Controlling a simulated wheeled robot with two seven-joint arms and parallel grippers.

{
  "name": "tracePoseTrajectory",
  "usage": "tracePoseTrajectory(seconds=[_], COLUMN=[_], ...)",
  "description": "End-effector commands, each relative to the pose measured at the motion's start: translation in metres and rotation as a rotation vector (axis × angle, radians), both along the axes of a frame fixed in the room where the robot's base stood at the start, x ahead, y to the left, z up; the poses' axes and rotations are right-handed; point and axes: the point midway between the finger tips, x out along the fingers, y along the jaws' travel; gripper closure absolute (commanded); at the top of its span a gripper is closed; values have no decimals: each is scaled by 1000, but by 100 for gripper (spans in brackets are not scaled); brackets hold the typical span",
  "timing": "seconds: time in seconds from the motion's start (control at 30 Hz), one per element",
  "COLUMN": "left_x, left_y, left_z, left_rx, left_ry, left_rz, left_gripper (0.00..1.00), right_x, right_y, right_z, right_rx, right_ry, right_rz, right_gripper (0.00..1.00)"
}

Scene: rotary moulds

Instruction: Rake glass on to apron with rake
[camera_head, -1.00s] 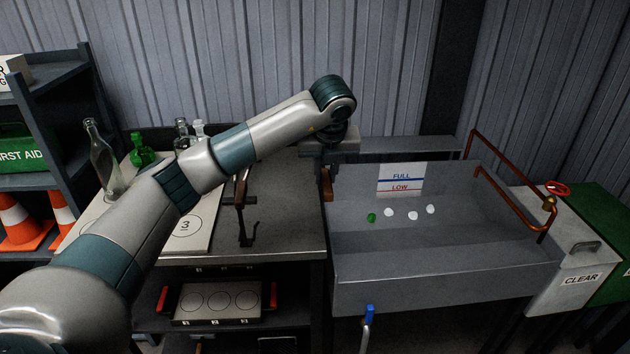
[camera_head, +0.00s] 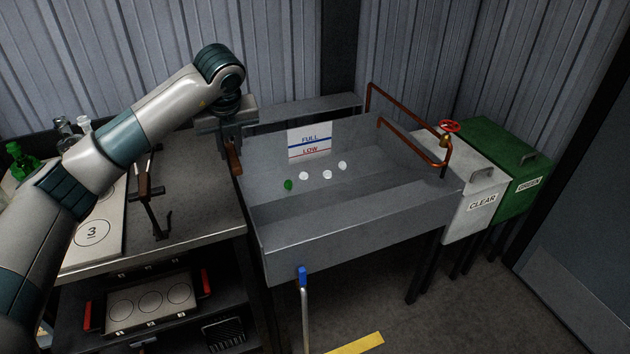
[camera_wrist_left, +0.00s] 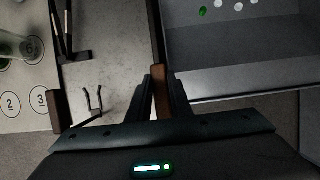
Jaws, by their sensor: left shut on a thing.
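Several glass pieces, one green (camera_head: 288,184) and the others whitish (camera_head: 304,175), lie in the grey trough (camera_head: 350,228), below its level sign. They also show at the top of the left wrist view (camera_wrist_left: 203,10). My left gripper (camera_wrist_left: 163,92) is shut on the brown wooden handle (camera_wrist_left: 161,104) of the rake, whose thin shaft (camera_wrist_left: 155,40) runs up out of that view. The rake's head is not visible. In the head view, the handle (camera_head: 234,158) shows at the trough's left edge. I cannot tell which surface is the apron.
The bench (camera_head: 200,222) on the left bears a numbered board (camera_head: 97,233), bottles (camera_head: 22,163) and dark stands (camera_head: 152,195). A copper pipe (camera_head: 400,135) rails the trough's far right. Bins marked clear (camera_head: 480,203) and green (camera_head: 522,185) stand beyond it. A blue-tipped lever (camera_head: 302,275) stands in front.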

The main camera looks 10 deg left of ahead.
Motion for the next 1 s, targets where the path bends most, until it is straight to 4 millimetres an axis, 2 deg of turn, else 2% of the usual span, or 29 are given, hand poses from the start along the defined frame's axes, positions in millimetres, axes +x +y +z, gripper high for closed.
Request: tracePoseTrajectory(seconds=[0.3,0.47,0.67,1.0], left_x=[0,-5,-20,-58], left_y=[0,-4,-15,-42], left_z=[1,-3,-14,-36], left_rx=[0,1,0,-3], left_ry=[-2,-3,-1,-2], left_rz=[-7,-84,-338,-982], left_gripper=[100,100,100,100], right_x=[0,0,0,0], right_y=[0,0,0,0], right_z=[0,0,0,0], right_rx=[0,0,0,1], right_ry=[0,0,0,-1], right_rz=[-1,-1,-1,-1], right_gripper=[100,100,100,100])
